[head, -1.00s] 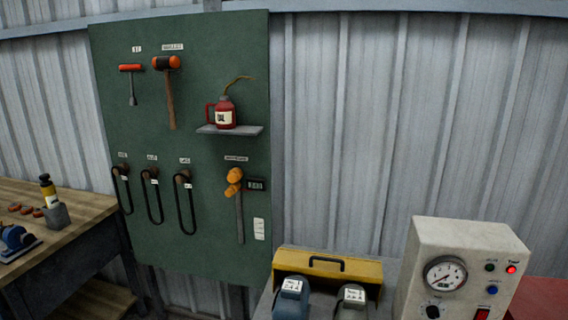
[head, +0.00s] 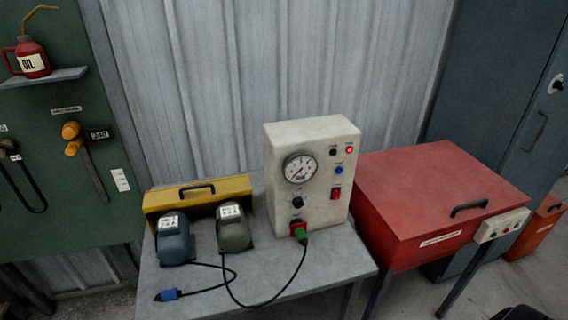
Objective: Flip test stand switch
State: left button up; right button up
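The test stand (head: 280,160) is a cream box standing on a grey table. Its front has a round gauge (head: 300,168), a black knob (head: 297,202), a blue button (head: 339,170) and a lit red lamp (head: 349,149). A red switch (head: 336,193) sits at the right of the front; its position is too small to tell. A green plug (head: 301,236) is in the red socket at the bottom of the front, with a black cable from it. Neither gripper is in view.
The grey table (head: 320,275) also bears a blue-grey motor (head: 173,240), a grey-green motor (head: 234,228), a yellow toolbox (head: 160,199) and a loose blue plug (head: 167,295). A red lidded cabinet (head: 430,190) stands close at the right. A green tool board (head: 50,190) is at the left.

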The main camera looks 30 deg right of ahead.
aim_at(335, 195)
jog(key=z, duration=1.3)
